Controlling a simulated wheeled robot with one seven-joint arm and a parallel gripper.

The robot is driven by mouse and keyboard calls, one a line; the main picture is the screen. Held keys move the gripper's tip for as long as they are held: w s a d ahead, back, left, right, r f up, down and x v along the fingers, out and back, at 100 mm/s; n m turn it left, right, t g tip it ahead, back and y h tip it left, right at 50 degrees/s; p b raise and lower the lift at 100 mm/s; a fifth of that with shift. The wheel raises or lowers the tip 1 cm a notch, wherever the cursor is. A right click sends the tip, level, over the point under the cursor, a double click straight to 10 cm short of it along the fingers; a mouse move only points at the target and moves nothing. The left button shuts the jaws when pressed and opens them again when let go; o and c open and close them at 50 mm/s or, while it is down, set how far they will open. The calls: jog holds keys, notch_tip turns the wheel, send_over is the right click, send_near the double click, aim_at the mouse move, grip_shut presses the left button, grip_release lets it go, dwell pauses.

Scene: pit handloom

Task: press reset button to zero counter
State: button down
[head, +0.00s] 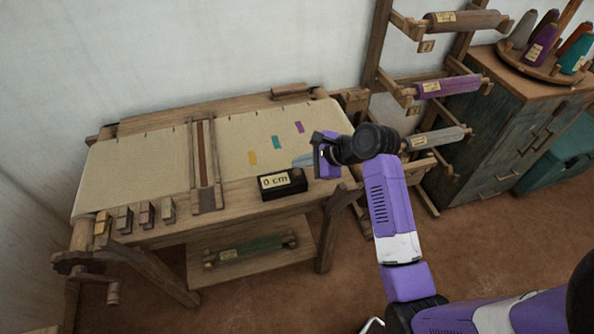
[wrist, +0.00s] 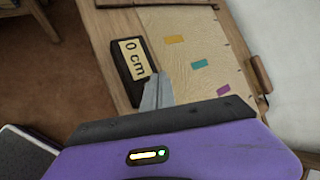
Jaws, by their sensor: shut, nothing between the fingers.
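The counter (head: 282,184) is a small black box on the front edge of the loom table, and its pale display reads "0 cm". In the wrist view the counter (wrist: 131,62) lies just beyond my fingertips, with its display turned sideways. My gripper (head: 303,161) is shut and empty, at the right end of the counter. In the wrist view my gripper's grey fingers (wrist: 157,92) reach the counter's near end. I cannot tell whether they touch it. The reset button cannot be made out; the fingers may hide it.
The loom table (head: 240,190) carries pale cloth (head: 240,135) with orange, teal and purple patches. A wooden beater (head: 204,160) crosses the cloth. Small blocks (head: 147,212) stand at the front left. A rack of yarn rolls (head: 455,86) and a cabinet (head: 500,120) stand to the right.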

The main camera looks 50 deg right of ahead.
aim_at(300, 173)
jog(key=shift+f, duration=0.15)
jog(key=shift+f, duration=0.25)
jog(key=shift+f, duration=0.6)
dwell(1.0)
jog(key=shift+r+p, duration=0.15)
jog(key=shift+p, duration=0.25)
jog(key=shift+r+p, duration=0.9)
jog(key=shift+p, duration=0.3)
notch_tip(300, 173, up, 3)
jog(key=p, duration=0.3)
jog(key=shift+r+p, duration=0.65)
jog(key=shift+r, duration=0.35)
